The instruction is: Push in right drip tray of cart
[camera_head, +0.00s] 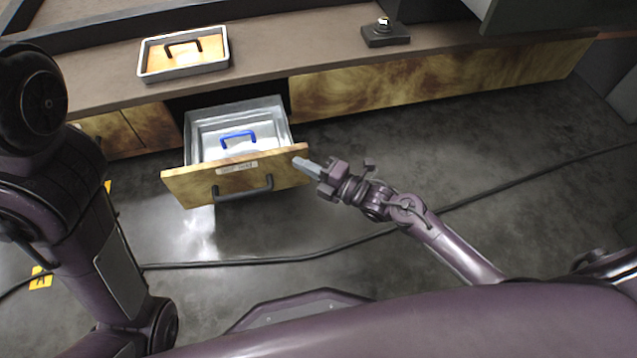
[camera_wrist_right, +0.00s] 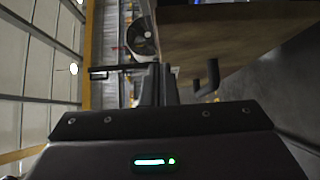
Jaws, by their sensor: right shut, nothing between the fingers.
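The drip tray drawer (camera_head: 232,176) stands pulled out of the cart, with a yellow-brown front, a dark handle (camera_head: 243,188) and a label. Its metal inside holds a blue handle (camera_head: 238,139). My right gripper (camera_head: 300,162) is shut and empty, with its fingertips at the right end of the drawer front; I cannot tell if they touch it. In the right wrist view, the shut fingers (camera_wrist_right: 157,85) point toward a wooden panel (camera_wrist_right: 215,35) with a dark handle (camera_wrist_right: 207,76). My left arm is at the left, but its gripper is out of view.
The cart top (camera_head: 290,55) carries a shallow metal tray (camera_head: 150,72) with a dark handle and a small dark block (camera_head: 385,38). A closed yellow-brown panel (camera_head: 430,80) lies right of the drawer. A black cable (camera_head: 480,203) crosses the floor. Floor right of the drawer is mostly clear.

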